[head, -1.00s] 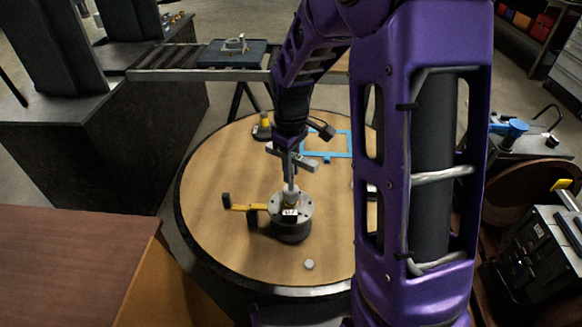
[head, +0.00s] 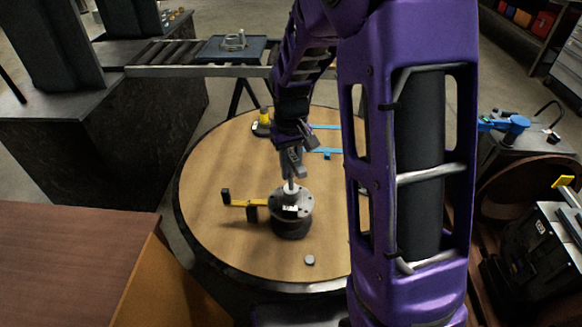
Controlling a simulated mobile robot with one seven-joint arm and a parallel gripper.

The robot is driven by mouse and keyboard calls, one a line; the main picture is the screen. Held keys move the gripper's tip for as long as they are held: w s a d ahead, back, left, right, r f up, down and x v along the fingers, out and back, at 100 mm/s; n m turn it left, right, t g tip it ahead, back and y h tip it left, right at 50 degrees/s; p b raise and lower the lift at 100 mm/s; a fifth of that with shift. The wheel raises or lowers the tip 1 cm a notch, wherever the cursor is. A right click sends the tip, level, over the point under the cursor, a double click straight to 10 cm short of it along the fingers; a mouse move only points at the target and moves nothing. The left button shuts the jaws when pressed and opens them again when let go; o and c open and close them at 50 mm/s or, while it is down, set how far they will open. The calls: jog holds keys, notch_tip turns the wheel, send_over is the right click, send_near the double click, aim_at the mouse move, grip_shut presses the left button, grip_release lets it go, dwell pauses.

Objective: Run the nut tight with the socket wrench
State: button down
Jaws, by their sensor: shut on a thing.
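My gripper (head: 291,163) is above the round table, shut on the socket wrench (head: 290,186). The wrench's pale shaft points down, close to upright. Its lower end is at the top of a grey round metal housing (head: 292,226), a little left of the middle of the top face. I cannot make out the nut; the socket end covers that spot or it is too small to see. I cannot tell how far the socket sits over it.
The housing stands on a round wooden table (head: 215,170). A yellow bar with dark ends (head: 245,203) sticks out left of it. A small grey disc (head: 309,260) lies in front. A yellow-topped item (head: 263,122) and blue frame (head: 327,153) lie behind.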

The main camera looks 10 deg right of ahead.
jog(key=m, duration=0.4)
jog(key=shift+r, duration=0.1)
jog(key=m+p, duration=0.1)
jog(key=m, duration=0.3)
jog(key=shift+m+p, duration=0.3)
jog(key=shift+m, duration=0.1)
jog(key=m+p, duration=0.1)
jog(key=m, duration=0.3)
jog(key=shift+p, duration=0.4)
jog(key=m, duration=0.7)
jog(key=shift+f+m, duration=0.2)
jog(key=shift+m, duration=0.2)
jog(key=m, duration=0.6)
jog(key=shift+r, duration=0.1)
